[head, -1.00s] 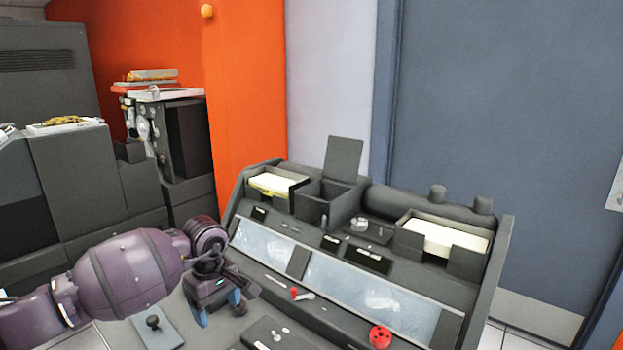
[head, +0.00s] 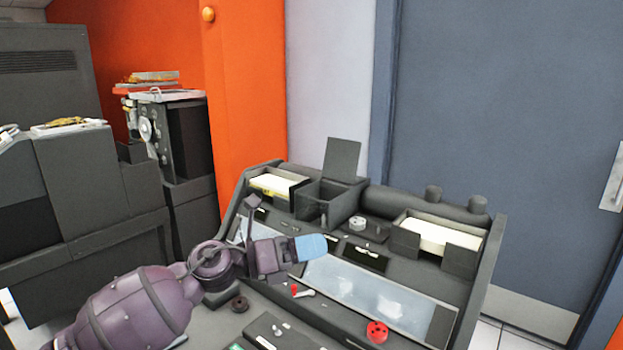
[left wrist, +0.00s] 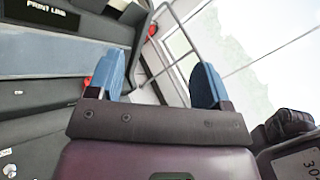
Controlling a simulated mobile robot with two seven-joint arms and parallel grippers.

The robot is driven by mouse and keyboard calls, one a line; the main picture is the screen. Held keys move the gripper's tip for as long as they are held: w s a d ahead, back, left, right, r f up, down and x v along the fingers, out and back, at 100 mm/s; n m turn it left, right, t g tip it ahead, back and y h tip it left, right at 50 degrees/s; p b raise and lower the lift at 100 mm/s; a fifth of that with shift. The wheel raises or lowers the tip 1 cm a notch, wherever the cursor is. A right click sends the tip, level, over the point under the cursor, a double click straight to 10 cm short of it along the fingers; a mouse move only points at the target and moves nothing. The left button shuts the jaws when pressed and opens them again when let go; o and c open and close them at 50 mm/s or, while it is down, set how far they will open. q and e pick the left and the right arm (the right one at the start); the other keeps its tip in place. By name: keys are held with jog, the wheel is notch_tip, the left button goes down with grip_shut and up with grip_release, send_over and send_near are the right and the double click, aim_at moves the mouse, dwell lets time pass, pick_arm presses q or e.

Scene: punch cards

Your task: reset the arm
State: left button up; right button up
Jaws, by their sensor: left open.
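My left arm comes in from the lower left in the head view. My left gripper (head: 311,247) has blue fingertips and hangs over the glass strip of the dark grey console (head: 300,318), pointing right. In the left wrist view the two blue fingers (left wrist: 158,85) are spread apart with nothing between them. My left gripper is open and empty. My right gripper is in neither view.
The console holds a left card tray (head: 277,184), an open box (head: 322,200) with a raised lid, and a right card tray (head: 440,236). A red round knob (head: 377,332) sits at the front. Dark cabinets (head: 90,190) stand at left, a blue-grey door (head: 500,130) behind.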

pick_arm(q)
jog(key=s+a+f+n+t+y+p, duration=0.1)
jog(key=s+a+f+n+t+y, duration=0.3)
jog(key=n, duration=0.7)
jog(key=s+a+f+n+t+y+p, duration=0.1)
jog(key=a+f+n+t+y, duration=0.5)
jog(key=n, duration=0.6)
jog(key=s+a+f+n+t+y+p, duration=0.15)
jog(key=s+a+f+n, duration=0.35)
jog(key=n, duration=0.6)
jog(key=s+a+f+n+g+y, duration=0.1)
jog(key=s+a+f+n+y, duration=0.1)
jog(key=s, duration=0.6)
jog(key=s+a+f+n+g+y+p, duration=0.1)
jog(key=s+a+f+n+g+y, duration=0.1)
jog(key=s+a+f, duration=0.4)
jog(key=s+a+f+n+g+y+p, duration=0.1)
jog(key=s+a+f+n+g+y, duration=0.1)
jog(key=s+f, duration=0.6)
jog(key=s+a+n, duration=0.1)
jog(key=s+n, duration=0.1)
jog(key=s, duration=0.2)
jog(key=shift+a+n, duration=0.3)
jog(key=shift+a, duration=0.1)
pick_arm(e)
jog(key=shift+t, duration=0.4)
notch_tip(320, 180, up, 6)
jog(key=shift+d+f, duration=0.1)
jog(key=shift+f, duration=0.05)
